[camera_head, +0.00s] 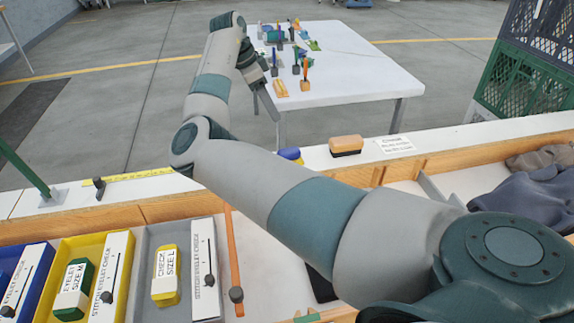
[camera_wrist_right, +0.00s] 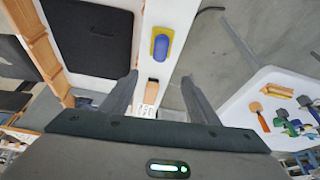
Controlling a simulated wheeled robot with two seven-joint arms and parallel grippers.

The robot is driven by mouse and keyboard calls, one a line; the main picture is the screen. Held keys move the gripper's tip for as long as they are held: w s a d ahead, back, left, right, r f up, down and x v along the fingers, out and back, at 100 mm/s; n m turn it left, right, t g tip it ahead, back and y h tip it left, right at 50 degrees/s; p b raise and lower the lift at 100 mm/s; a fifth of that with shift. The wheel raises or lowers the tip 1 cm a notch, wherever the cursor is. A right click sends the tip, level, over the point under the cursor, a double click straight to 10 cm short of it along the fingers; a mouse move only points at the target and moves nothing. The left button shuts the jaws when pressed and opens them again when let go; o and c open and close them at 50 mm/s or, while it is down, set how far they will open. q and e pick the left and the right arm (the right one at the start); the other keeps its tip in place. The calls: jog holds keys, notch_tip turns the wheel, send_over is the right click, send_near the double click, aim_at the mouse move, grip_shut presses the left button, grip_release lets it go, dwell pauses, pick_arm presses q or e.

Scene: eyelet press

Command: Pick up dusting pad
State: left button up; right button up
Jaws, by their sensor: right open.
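Two small blocks lie on the white ledge, and I cannot tell for sure which is the dusting pad. One is a blue block with yellow (camera_head: 290,154), partly hidden behind my right arm; in the right wrist view it (camera_wrist_right: 161,48) shows whole, just beyond the fingertips. The other is a tan block with a black base (camera_head: 346,144); it also shows in the right wrist view (camera_wrist_right: 152,88), between the fingers. My right gripper (camera_head: 266,106) is open and empty, its spread fingers also in the right wrist view (camera_wrist_right: 160,76), apart from both blocks. My left gripper is out of view.
A white sign (camera_head: 394,144) lies right of the tan block. A white table (camera_head: 350,75) with several tools stands behind. Labelled trays (camera_head: 146,240) with boxes fill the front left. Dark cloth (camera_head: 520,198) lies at right, a green crate (camera_head: 515,80) behind it.

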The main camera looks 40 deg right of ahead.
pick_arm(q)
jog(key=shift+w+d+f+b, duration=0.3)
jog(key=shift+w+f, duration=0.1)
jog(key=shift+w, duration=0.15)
pick_arm(e)
jog(key=shift+f, duration=0.7)
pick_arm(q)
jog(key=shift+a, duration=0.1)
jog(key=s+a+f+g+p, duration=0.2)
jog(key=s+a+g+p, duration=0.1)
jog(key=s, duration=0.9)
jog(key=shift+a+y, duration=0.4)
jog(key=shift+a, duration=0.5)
pick_arm(e)
send_near(288, 149)
jog(key=x, duration=0.5)
jog(key=shift+s+d, duration=0.2)
jog(key=shift+d, duration=0.2)
pick_arm(q)
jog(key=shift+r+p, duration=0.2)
jog(key=shift+p, duration=0.2)
pick_arm(e)
jog(key=shift+f, duration=0.1)
